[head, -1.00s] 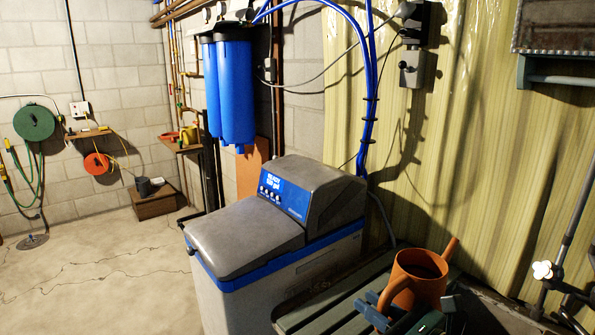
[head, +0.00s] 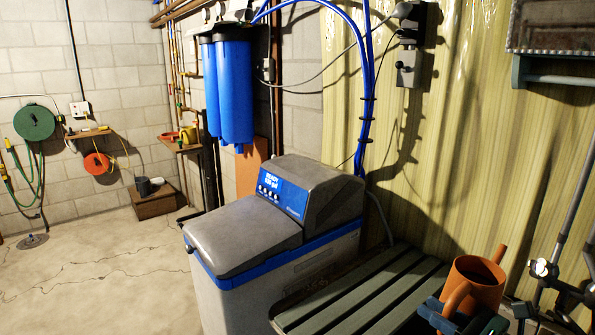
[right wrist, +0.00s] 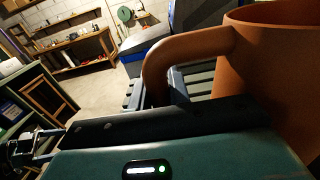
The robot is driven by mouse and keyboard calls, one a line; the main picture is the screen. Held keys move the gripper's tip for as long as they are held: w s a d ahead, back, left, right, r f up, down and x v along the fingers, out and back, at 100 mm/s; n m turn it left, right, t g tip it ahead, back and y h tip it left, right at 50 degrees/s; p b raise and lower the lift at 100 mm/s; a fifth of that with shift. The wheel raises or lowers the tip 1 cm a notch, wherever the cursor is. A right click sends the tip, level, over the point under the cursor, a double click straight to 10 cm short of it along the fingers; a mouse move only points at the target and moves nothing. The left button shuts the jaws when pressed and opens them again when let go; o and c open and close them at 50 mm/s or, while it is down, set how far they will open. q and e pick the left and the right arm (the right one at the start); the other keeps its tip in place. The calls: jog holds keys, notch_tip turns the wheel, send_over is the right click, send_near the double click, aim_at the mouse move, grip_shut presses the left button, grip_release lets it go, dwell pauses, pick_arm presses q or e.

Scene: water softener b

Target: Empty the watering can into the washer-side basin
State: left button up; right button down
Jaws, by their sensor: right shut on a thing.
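The orange-brown watering can (head: 477,284) is at the lower right of the head view, upright or nearly so, with its spout pointing up at the back right. My right gripper (head: 440,312) is shut on its handle. In the right wrist view the can (right wrist: 275,65) fills the right side, and its curved handle (right wrist: 165,62) runs down to my gripper (right wrist: 165,105). The inside of the can is dark and I cannot tell what it holds. I see no basin that I can make out. My left gripper is not in view.
A green slatted bench (head: 365,287) stands left of the can, its top bare. The grey and blue water softener (head: 270,225) stands beyond it. Blue filter housings (head: 230,90) hang on the wall behind. The floor at left (head: 95,270) is open.

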jog(key=shift+d+r, duration=0.15)
jog(key=shift+d, duration=0.55)
jog(key=s+a+f+m+t+h, duration=0.2)
jog(key=s+a+m+t+h, duration=0.1)
jog(key=s+a+m+h, duration=0.4)
jog(key=shift+s+t+h, duration=0.3)
jog(key=shift+s+h, duration=1.35)
jog(key=shift+h, duration=0.25)
jog(key=shift+w+f, duration=0.15)
